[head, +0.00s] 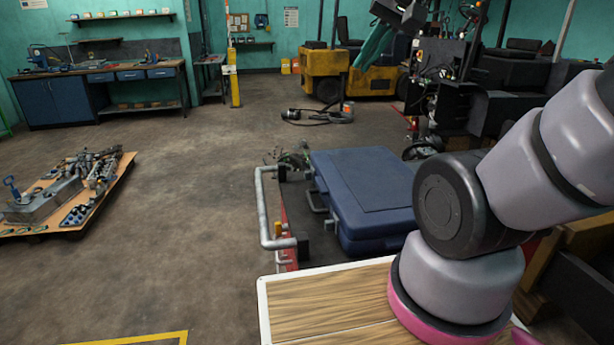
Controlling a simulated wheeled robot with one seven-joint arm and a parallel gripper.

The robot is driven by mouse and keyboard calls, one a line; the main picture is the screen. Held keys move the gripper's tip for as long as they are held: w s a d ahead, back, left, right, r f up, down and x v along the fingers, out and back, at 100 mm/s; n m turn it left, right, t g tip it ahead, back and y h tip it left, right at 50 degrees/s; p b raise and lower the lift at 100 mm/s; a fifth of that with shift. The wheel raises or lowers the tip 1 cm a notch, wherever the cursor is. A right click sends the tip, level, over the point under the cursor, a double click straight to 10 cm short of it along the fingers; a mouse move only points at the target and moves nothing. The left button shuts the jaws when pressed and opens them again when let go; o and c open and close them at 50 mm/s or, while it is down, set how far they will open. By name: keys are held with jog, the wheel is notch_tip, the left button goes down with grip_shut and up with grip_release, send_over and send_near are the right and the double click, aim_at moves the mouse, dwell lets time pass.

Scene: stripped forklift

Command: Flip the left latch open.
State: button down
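A closed dark blue case (372,185) lies flat on a low cart in the middle of the head view. I cannot make out the left latch at this size. The case's right end is partly hidden behind my arm (455,215), which rises from the lower right and leaves the picture at the right edge.
The cart has a grey tubular push bar (263,215) on its left. A wooden surface (325,305) fills the near foreground. A pallet with metal parts (65,190) lies at left. A yellow forklift (320,75) and dark machinery stand behind.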

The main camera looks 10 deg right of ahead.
aim_at(306, 175)
jog(key=w+a+f+m+t, duration=0.1)
jog(key=w+a+f+m, duration=0.2)
jog(key=w+a+f, duration=0.5)
jog(key=w+a+f+m, duration=0.3)
jog(key=w+m, duration=0.1)
jog(key=w, duration=0.8)
notch_tip(306, 175, down, 20)
jog(key=s+d+m+g+h, duration=0.1)
jog(key=m+g+h, duration=0.1)
jog(key=m+h, duration=0.3)
jog(key=shift+d+r+h, duration=0.2)
jog(key=shift+d+h, duration=0.05)
jog(key=shift+h, duration=0.95)
jog(key=x, duration=1)
jog(key=shift+d+f, duration=0.15)
jog(key=shift+f, duration=0.1)
jog(key=shift+w+r, duration=0.2)
jog(key=shift+w, duration=1.65)
